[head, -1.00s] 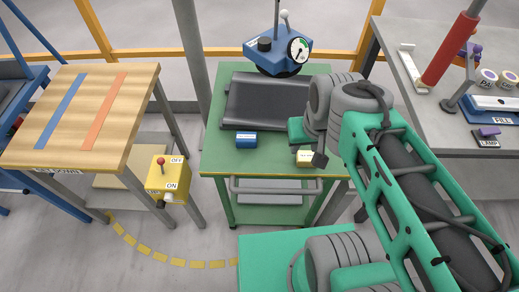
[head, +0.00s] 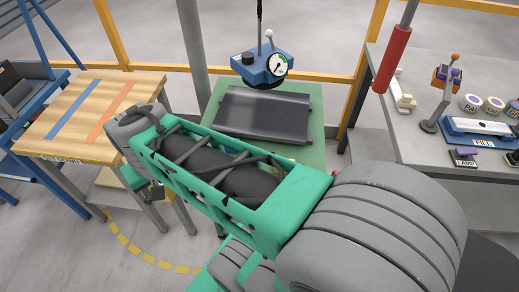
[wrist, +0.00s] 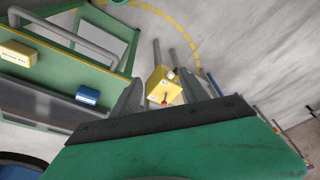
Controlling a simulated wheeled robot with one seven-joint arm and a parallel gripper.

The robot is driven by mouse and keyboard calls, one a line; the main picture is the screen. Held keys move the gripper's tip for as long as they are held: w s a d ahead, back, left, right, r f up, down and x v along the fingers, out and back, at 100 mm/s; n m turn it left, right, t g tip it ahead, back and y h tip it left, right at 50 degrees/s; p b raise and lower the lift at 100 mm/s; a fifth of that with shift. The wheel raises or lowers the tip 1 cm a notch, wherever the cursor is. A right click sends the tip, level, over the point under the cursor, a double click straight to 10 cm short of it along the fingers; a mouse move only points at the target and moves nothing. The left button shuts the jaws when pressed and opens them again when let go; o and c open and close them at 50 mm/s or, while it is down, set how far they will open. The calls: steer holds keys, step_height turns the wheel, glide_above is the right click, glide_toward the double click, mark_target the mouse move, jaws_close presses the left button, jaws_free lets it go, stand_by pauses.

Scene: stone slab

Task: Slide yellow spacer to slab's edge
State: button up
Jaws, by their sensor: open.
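The yellow spacer (wrist: 18,54) is a small labelled block on the green cart top, near its handle side, at the left of the wrist view. In the head view my arm hides it. The dark grey slab (head: 262,113) lies on the green cart; part of it shows in the wrist view (wrist: 45,92). A blue block (wrist: 87,96) sits by the slab's edge, apart from the yellow spacer. My gripper (wrist: 160,88) is open and empty, off to the side of the cart and apart from the spacer.
A yellow switch box (wrist: 160,82) shows beyond my fingers. A wooden table (head: 90,105) stands left, a grey workbench (head: 400,130) with several items right.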

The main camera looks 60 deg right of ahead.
steer(key=shift+o, duration=1.4)
steer(key=d+f+m+g+h+p, duration=0.1)
steer(key=d+f+m+g, duration=0.1)
steer(key=d+m, duration=0.9)
steer(key=d, duration=0.3)
steer(key=shift+d+f+g+h, duration=0.3)
steer(key=shift+f, duration=0.05)
steer(key=s+d+f+m+g, duration=0.1)
steer(key=s+d+f+m, duration=0.1)
steer(key=s+d+m, duration=0.2)
steer(key=s+d+f+m+g+p, duration=0.1)
steer(key=s+d+f+m+g, duration=0.1)
steer(key=s+d+m, duration=0.3)
steer(key=s+d+f+m+g, duration=0.1)
steer(key=s+d+f+m, duration=0.2)
steer(key=d+m, duration=0.4)
steer(key=shift+s+d+f+g, duration=0.15)
steer(key=shift+s+d+f, duration=0.05)
steer(key=shift+s+d, duration=0.25)
steer(key=shift+s+d+f+g, duration=0.15)
steer(key=shift+s+d, duration=0.3)
steer(key=p+x, duration=0.1)
steer(key=x, duration=0.6)
steer(key=shift+f, duration=0.3)
steer(key=shift+a, duration=0.1)
steer(key=shift+c, duration=0.5)
